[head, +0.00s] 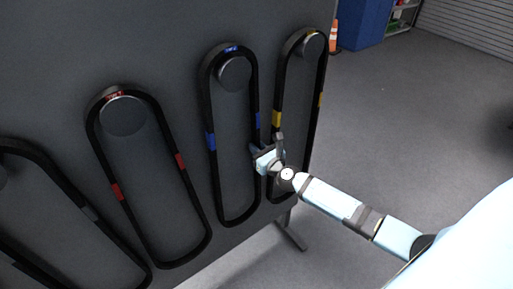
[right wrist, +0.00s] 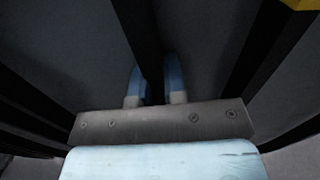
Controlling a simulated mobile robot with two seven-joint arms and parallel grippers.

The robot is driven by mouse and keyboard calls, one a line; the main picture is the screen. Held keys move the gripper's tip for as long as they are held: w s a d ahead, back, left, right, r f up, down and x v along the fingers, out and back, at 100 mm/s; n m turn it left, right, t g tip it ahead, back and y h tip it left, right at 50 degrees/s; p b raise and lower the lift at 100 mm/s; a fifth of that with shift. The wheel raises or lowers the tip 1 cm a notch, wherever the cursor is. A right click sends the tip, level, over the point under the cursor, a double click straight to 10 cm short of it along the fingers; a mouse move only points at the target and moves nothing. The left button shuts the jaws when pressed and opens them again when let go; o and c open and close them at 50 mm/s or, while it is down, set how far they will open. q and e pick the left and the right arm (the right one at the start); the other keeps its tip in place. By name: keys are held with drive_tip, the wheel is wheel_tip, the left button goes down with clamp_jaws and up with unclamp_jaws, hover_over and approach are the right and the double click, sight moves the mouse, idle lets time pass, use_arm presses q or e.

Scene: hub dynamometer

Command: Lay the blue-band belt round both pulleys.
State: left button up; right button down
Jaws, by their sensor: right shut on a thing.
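The blue-band belt (head: 214,168) is a long black loop with blue patches on both strands and at its top. It hangs on a round dark peg (head: 234,73) on the grey board, and its lower end hangs free. My right gripper (head: 262,152) is at the belt's right strand, below the right blue patch. In the right wrist view my right gripper (right wrist: 156,82) has one light-blue finger on each side of a black belt strand (right wrist: 140,35), shut on it. My left gripper is not in view. I cannot make out a separate pair of pulleys.
A red-band belt (head: 104,163) hangs on the left, with a grey-band belt (head: 92,214) farther left. A yellow-band belt (head: 317,115) hangs close on the right, just behind my right gripper. The board (head: 160,45) ends right of it; open floor (head: 420,120) lies beyond.

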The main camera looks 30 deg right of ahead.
drive_tip(key=s, duration=1)
drive_tip(key=shift+d+b, duration=0.35)
drive_tip(key=shift+d, duration=0.1)
idle(0.5)
